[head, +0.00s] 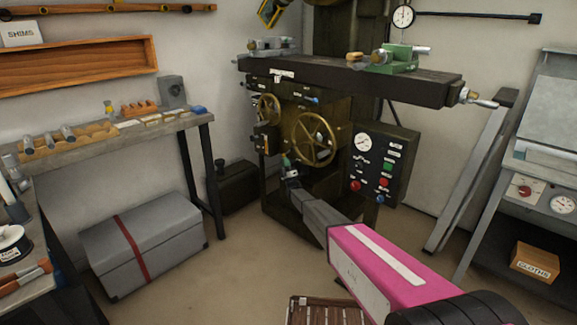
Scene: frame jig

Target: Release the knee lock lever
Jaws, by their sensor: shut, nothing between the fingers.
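The milling machine (340,130) stands against the back wall, with its table (355,80) on top and a large brass handwheel (314,139) on the knee front. My arm reaches in from the lower right, and my gripper (289,171) is shut and empty in front of the machine, just below and left of the large handwheel. A small green piece (287,160) shows right at the fingertips; I cannot tell whether it is a lever knob or whether they touch. A blue-tipped handle (312,99) sticks out above the handwheel. Labels are too small to read, so I cannot identify the knee lock lever for certain.
A smaller brass wheel (268,109) is left of the large one. A control panel (378,168) with a gauge and coloured buttons stands right of my gripper. A grey chest (150,240) and a workbench (190,119) are at left.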

